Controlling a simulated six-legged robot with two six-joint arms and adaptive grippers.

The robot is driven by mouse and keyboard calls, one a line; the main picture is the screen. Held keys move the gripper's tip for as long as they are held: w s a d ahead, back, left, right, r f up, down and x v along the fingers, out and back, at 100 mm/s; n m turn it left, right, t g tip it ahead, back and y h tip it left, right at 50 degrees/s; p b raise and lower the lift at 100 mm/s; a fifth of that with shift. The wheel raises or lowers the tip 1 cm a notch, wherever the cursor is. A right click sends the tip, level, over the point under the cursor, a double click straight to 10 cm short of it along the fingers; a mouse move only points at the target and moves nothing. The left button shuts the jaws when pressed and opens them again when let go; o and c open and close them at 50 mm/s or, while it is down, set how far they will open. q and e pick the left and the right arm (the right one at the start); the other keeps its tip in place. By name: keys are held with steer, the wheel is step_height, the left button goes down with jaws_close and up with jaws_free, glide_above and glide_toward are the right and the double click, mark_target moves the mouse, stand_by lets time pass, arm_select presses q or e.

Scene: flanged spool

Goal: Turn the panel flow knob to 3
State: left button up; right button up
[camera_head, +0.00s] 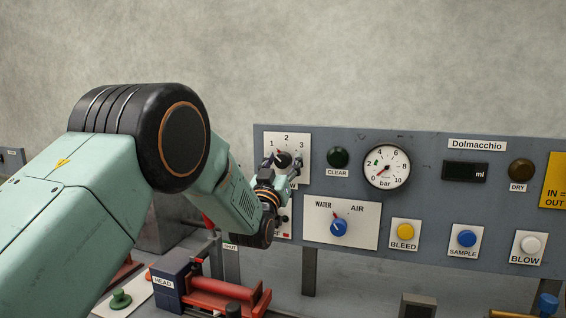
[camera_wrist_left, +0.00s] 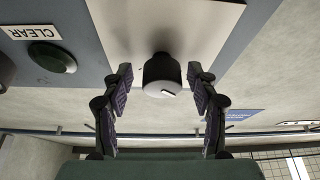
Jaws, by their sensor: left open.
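The flow knob (camera_head: 283,158) is dark and sits on a white plate marked 1, 2, 3 at the left of the grey panel (camera_head: 430,160). A small red mark shows at its upper left, towards the gap between 1 and 2. In the left wrist view the knob (camera_wrist_left: 162,76) stands out from its plate with a short white mark on its face. My left gripper (camera_wrist_left: 160,73) is open, one finger on each side of the knob, with gaps showing. In the head view the gripper (camera_head: 286,166) partly hides the plate's lower part. My right gripper is out of view.
Right of the knob are a green CLEAR button (camera_head: 338,157), a bar gauge (camera_head: 386,167) and a blue WATER/AIR knob (camera_head: 338,227). BLEED (camera_head: 404,231), SAMPLE and BLOW buttons line the lower right. A red fixture (camera_head: 225,293) stands below my arm.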

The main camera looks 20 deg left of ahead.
arm_select(q)
steer(key=shift+s+a, duration=0.1)
steer(key=shift+a, duration=0.15)
steer(key=shift+c, duration=1.1)
steer(key=shift+d, duration=0.2)
steer(key=c, duration=0.4)
steer(key=shift+a, duration=0.1)
steer(key=c, duration=0.6)
steer(key=shift+o, duration=0.2)
